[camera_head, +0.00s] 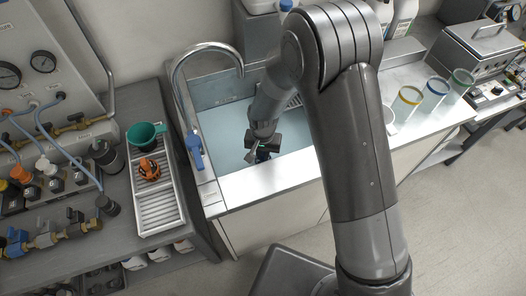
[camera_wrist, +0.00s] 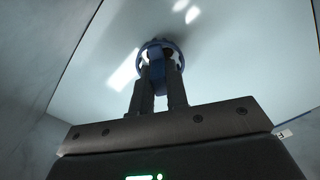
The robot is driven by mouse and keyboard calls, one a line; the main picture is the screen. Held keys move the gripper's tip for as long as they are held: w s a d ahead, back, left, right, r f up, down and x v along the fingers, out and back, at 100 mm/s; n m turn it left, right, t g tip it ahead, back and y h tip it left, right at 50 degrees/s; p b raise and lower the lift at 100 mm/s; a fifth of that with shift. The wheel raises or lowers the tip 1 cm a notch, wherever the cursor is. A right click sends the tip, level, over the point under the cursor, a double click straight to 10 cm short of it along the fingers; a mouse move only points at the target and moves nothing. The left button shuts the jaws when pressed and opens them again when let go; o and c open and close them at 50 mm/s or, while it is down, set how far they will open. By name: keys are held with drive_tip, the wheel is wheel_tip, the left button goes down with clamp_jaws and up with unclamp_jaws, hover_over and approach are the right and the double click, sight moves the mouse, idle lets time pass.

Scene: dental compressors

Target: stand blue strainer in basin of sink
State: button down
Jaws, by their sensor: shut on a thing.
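The blue strainer (camera_wrist: 160,49) is between my gripper's fingertips in the wrist view, with its round rim showing around and beyond them. My gripper (camera_wrist: 161,70) is shut on it. The pale basin of the sink (camera_wrist: 235,60) lies around and below it. In the head view my gripper (camera_head: 263,153) is down inside the basin (camera_head: 222,122), near its front wall. Only a small dark blue bit of the strainer shows there, and I cannot tell whether it touches the basin floor.
A drying rack (camera_head: 158,208) holds a green strainer (camera_head: 145,135) and an orange part (camera_head: 149,170). Several coloured-rim cups, one yellow-rimmed (camera_head: 406,104), stand on the right counter. Bottles stand behind.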

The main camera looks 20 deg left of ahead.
drive_tip(key=shift+f, duration=0.25)
drive_tip(key=c, duration=1.3)
unclamp_jaws()
drive_tip(key=shift+c, duration=0.2)
drive_tip(key=c, duration=0.4)
drive_tip(key=shift+r, duration=0.15)
drive_tip(key=shift+r, duration=3.9)
